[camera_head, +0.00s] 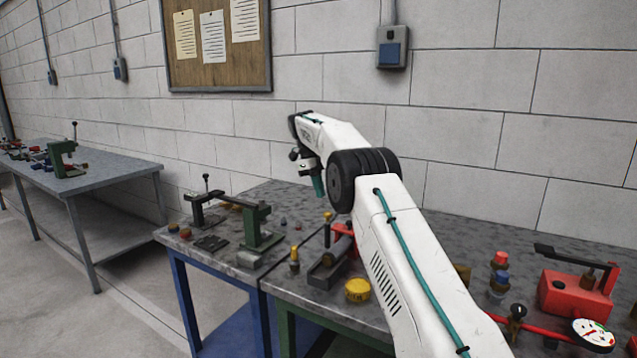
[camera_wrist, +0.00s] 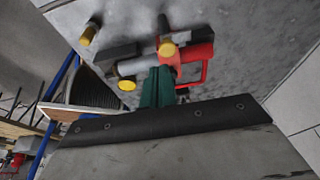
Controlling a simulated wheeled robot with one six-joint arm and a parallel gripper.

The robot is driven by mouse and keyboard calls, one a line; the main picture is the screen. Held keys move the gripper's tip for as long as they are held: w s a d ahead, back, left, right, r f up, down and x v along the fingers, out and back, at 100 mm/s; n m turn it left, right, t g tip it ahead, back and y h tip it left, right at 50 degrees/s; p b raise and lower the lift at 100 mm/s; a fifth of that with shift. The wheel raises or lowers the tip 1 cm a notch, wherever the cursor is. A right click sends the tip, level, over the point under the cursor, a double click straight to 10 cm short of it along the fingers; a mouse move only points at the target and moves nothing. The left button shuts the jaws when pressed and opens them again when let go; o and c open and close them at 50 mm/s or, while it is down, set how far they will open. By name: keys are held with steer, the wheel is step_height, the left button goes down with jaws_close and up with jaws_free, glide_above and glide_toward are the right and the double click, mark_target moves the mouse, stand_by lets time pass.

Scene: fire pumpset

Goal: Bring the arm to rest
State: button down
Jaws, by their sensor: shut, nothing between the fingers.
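My white arm reaches up and forward over the workbench in the head view, bent at a black joint. My gripper (camera_head: 318,187) hangs from its far end with teal fingers pointing down, above the bench and clear of its top. The fingers also show in the wrist view (camera_wrist: 157,88), together and with nothing held. Beyond them in the wrist view is a red and grey tool (camera_wrist: 198,62) with yellow parts; the fingers hide some of it. How far the fingertips are from that tool cannot be told.
The workbench (camera_head: 290,202) carries a green-and-black fixture (camera_head: 260,225), a yellow cap (camera_head: 357,290), a red pump block (camera_head: 575,295) and a round gauge (camera_head: 592,335). A second bench (camera_head: 110,170) stands left across a floor gap. A block wall with a corkboard (camera_head: 215,45) is behind.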

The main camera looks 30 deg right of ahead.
steer(key=s+a+r+n, duration=0.1)
steer(key=s+a+n, duration=0.3)
steer(key=s+n, duration=0.3)
steer(key=s+a+r+n+y, duration=0.1)
steer(key=s+a+n, duration=0.2)
steer(key=s+n, duration=0.4)
steer(key=s+a+r+n, duration=0.2)
steer(key=s+a+n, duration=0.2)
steer(key=s+n, duration=0.3)
steer(key=s+a+n+t, duration=0.1)
steer(key=s+a+n, duration=0.1)
steer(key=s, duration=0.9)
steer(key=s+a+f+n+t, duration=0.1)
steer(key=s+a+n, duration=0.2)
steer(key=s, duration=0.8)
steer(key=s+a+n+t, duration=0.2)
steer(key=s+a+n, duration=0.1)
steer(key=s, duration=0.9)
steer(key=shift+a+f+n+y, duration=0.15)
steer(key=shift+f+n+y, duration=0.1)
steer(key=shift+n+y, duration=0.15)
